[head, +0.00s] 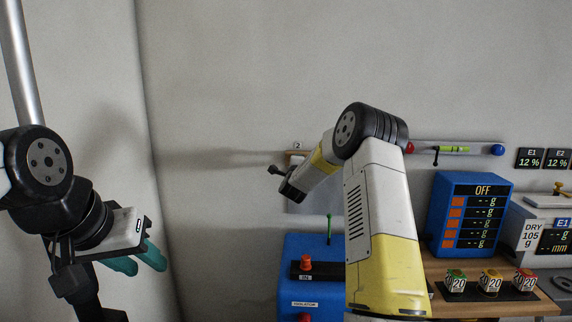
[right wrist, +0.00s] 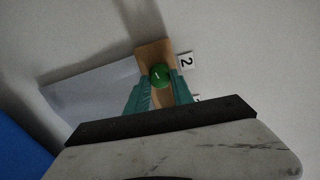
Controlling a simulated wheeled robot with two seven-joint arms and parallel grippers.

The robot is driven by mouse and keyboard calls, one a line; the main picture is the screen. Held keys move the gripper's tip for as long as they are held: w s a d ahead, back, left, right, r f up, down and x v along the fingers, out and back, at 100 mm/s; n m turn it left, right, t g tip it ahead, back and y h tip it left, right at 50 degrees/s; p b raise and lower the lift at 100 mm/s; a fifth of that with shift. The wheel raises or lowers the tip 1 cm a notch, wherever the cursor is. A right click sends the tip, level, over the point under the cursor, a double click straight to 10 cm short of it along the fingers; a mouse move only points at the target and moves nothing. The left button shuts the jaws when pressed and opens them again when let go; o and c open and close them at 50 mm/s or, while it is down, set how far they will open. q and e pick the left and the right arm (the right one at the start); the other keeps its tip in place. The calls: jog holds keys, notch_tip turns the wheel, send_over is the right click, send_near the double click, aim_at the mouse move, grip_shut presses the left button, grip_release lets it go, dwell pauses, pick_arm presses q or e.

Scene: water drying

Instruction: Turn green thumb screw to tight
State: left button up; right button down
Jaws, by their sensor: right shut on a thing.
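The green thumb screw (right wrist: 160,75) shows in the right wrist view, round, with a pale line on its face. It sits at a tan wooden block (right wrist: 153,52) beside a tag marked 2 (right wrist: 186,61). My right gripper (right wrist: 164,84) has its teal fingers on either side of the screw and is shut on it. In the head view my right arm hides the screw and that gripper's fingers. My left gripper (head: 148,267) is at the left of the head view, its teal fingers apart and empty, far from the screw.
A pale panel (right wrist: 92,92) adjoins the wooden block. In the head view a blue isolator box (head: 305,275) stands below, with a green upright lever (head: 329,229). A blue display box reading OFF (head: 470,215) and several small cubes stand on the wooden bench (head: 433,268) at right.

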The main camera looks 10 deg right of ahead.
jog(key=shift+f+m, duration=0.1)
jog(key=shift+m, duration=0.9)
jog(key=c, duration=1.1)
grip_release()
jog(key=shift+s, duration=0.1)
jog(key=v, duration=0.7)
jog(key=shift+s, duration=0.3)
jog(key=shift+a, duration=0.15)
